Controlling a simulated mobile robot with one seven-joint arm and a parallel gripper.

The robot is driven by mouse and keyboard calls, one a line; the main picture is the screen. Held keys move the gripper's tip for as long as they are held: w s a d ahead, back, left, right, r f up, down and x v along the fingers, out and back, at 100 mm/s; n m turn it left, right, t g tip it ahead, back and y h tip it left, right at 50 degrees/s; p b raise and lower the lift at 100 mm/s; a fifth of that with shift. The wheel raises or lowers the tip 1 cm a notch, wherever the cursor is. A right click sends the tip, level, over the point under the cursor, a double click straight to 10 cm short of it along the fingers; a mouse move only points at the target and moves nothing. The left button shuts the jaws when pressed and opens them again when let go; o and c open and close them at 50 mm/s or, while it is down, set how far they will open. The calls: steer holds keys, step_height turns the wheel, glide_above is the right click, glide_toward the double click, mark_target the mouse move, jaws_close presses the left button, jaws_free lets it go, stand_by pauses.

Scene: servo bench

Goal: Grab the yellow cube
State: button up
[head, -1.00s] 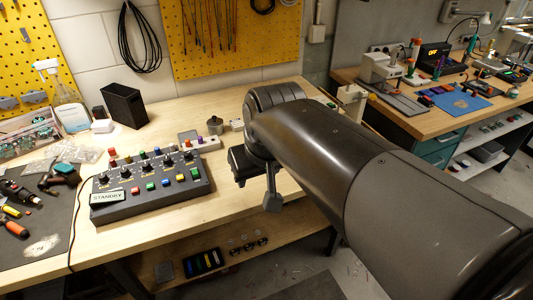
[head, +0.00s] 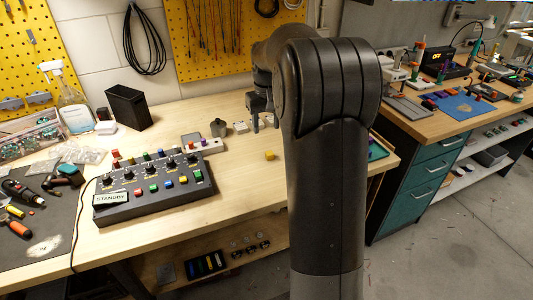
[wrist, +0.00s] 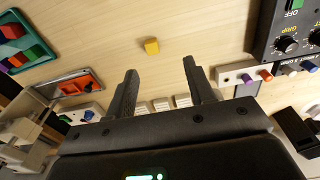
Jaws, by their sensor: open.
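The yellow cube (head: 269,155) lies alone on the light wooden bench top, to the right of the control box. It also shows in the wrist view (wrist: 152,46), ahead of the fingertips and between their lines, apart from them. My gripper (wrist: 160,75) is open and empty, with both dark fingers spread. In the head view my gripper (head: 264,120) is above the bench, behind the cube and slightly left of it, partly hidden by my arm.
The dark control box (head: 155,187) with knobs and coloured buttons stands left of the cube. A teal tray (wrist: 14,38) with coloured blocks lies on the other side. A grey-white strip with coloured knobs (wrist: 245,72) is near. The wood around the cube is clear.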

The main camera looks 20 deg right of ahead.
mark_target(270, 153)
steer(key=shift+g, duration=0.3)
steer(key=w+d+f, duration=0.1)
steer(key=f, duration=0.3)
steer(key=w+f, duration=0.1)
steer(key=f, duration=0.4)
steer(key=w+d+f, duration=0.1)
steer(key=f, duration=0.4)
steer(key=shift+w+d+f, duration=0.15)
steer(key=shift+w+d, duration=0.05)
steer(key=shift+d, duration=0.1)
steer(key=c, duration=1.1)
